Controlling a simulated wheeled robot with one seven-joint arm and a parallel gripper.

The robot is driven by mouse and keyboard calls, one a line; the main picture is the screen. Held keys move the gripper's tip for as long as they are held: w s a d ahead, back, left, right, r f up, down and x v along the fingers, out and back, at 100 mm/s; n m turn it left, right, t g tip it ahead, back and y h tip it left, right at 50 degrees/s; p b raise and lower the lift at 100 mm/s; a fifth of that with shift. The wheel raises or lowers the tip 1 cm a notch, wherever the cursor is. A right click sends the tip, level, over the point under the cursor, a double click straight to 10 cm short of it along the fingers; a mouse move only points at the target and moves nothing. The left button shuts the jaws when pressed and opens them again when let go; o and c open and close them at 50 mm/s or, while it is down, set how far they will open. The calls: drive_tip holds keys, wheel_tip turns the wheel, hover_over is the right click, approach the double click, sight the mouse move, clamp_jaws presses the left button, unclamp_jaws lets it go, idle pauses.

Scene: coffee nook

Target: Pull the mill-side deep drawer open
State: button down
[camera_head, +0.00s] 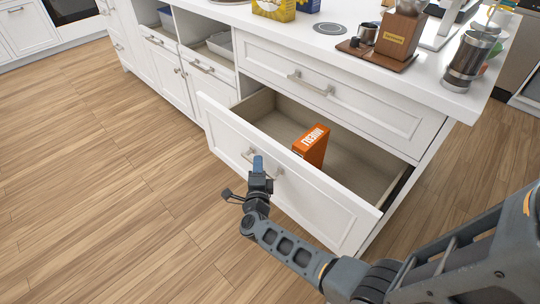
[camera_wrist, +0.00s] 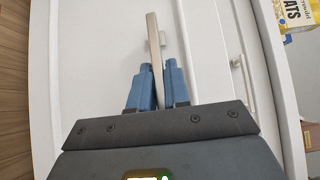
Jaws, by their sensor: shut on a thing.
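The deep drawer (camera_head: 325,221) stands pulled out of the white cabinet, below a shut upper drawer (camera_head: 330,88). An orange box (camera_head: 312,146) stands inside it. The coffee mill (camera_head: 400,30) is on the counter above. My gripper (camera_head: 258,168) is at the drawer's front, its blue fingers shut on the metal handle (camera_wrist: 154,45). In the wrist view the handle bar runs between the two fingertips (camera_wrist: 158,85). The fingers hide part of the handle in the head view.
The white counter (camera_head: 285,27) carries a yellow box (camera_head: 273,9), a wooden board (camera_head: 376,55) and a glass press (camera_head: 468,62). Open shelves with bins (camera_head: 219,44) are to the left. The wood floor (camera_head: 110,180) before the drawer is clear.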

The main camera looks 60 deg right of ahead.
drive_tip(key=w+a, duration=0.1)
drive_tip(key=a, duration=0.6)
drive_tip(key=shift+w+a, duration=0.35)
drive_tip(key=shift+w, duration=0.05)
drive_tip(key=c, duration=1.2)
unclamp_jaws()
drive_tip(key=shift+v, duration=3.95)
drive_tip(key=shift+w, duration=0.1)
